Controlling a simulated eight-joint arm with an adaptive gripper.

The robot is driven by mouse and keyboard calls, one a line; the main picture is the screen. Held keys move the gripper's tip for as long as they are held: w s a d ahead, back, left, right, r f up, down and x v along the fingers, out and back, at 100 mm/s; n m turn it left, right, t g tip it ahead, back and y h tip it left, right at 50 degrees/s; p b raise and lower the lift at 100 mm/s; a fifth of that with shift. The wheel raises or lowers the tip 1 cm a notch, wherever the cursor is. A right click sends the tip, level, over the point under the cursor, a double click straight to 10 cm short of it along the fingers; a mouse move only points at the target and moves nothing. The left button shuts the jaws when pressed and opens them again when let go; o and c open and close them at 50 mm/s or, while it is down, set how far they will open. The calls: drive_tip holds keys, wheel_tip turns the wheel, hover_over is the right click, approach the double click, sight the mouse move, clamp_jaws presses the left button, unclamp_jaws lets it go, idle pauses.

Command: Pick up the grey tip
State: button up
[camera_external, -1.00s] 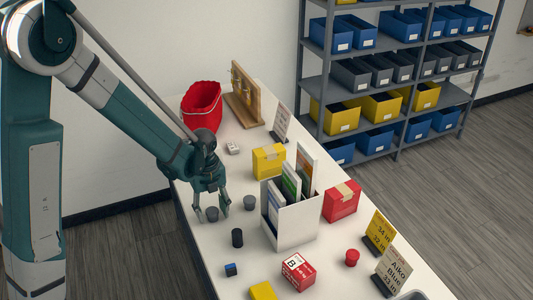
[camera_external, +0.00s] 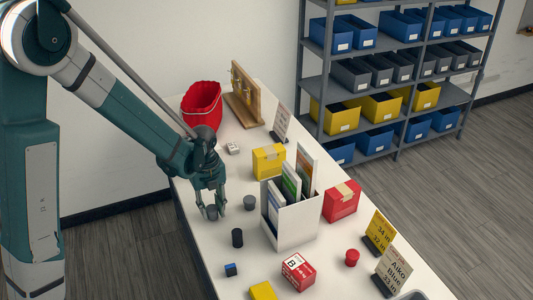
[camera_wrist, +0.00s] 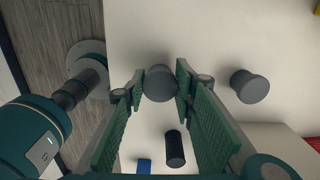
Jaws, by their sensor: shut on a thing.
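A grey tip (camera_external: 212,212), a short round piece, stands on the white table at the left edge side. It also shows in the wrist view (camera_wrist: 160,84), between the fingertips. My gripper (camera_external: 217,208) points down around it, with its green-padded fingers on either side of it, shut on it. In the wrist view my gripper (camera_wrist: 158,86) has the right pad against the piece. A second, similar dark grey piece (camera_external: 250,203) stands apart to the right, also in the wrist view (camera_wrist: 250,86).
A black cylinder (camera_external: 237,238) and a small blue cube (camera_external: 231,270) stand nearer the front. A white box with books (camera_external: 290,228) and a yellow box (camera_external: 268,161) stand to the right. A red bag (camera_external: 203,104) and wooden rack (camera_external: 242,98) are at the back.

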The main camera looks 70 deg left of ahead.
drive_tip(key=shift+r, duration=4.5)
drive_tip(key=shift+r, duration=0.5)
wheel_tip(320, 180, up, 17)
hover_over(212, 208)
drive_tip(key=w+d+m+p, duration=0.1)
drive_tip(key=w+d, duration=0.4)
drive_tip(key=d, duration=0.6)
drive_tip(key=w+d+m, duration=0.1)
drive_tip(key=w+d, duration=0.5)
drive_tip(key=d, duration=0.6)
drive_tip(key=w+d+p, duration=0.1)
drive_tip(key=w+d, duration=0.4)
drive_tip(key=d, duration=0.6)
wheel_tip(212, 208, down, 11)
drive_tip(key=shift+f, duration=0.15)
drive_tip(key=shift+s+f, duration=0.1)
